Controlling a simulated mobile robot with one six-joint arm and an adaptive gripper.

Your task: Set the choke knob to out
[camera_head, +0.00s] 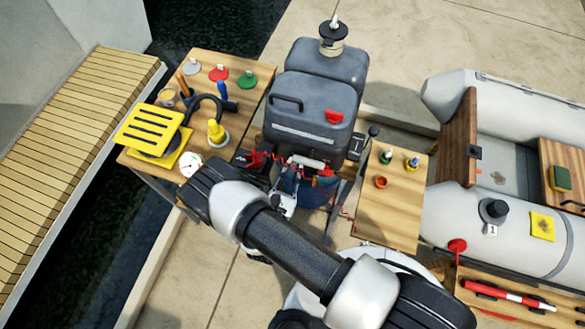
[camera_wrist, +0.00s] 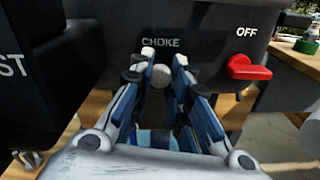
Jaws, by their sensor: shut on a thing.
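The choke knob (camera_wrist: 161,75) is a small round pale grey knob under the white word CHOKE on a dark grey housing (camera_wrist: 200,38). In the wrist view my gripper (camera_wrist: 163,72) has its blue and grey fingers on both sides of the knob, shut on it. The fingers hide the knob's sides and stem, so I cannot tell how far it stands out. In the head view my gripper (camera_head: 290,183) is low at the front of the grey engine (camera_head: 312,105); the knob is hidden there.
A red lever (camera_wrist: 249,68) marked OFF sits right of the knob in the wrist view. A wooden table (camera_head: 250,97) with tools and a yellow slotted plate (camera_head: 148,129) stands left. A small wooden table (camera_head: 392,215) with small cups and a grey inflatable boat (camera_head: 510,225) are right.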

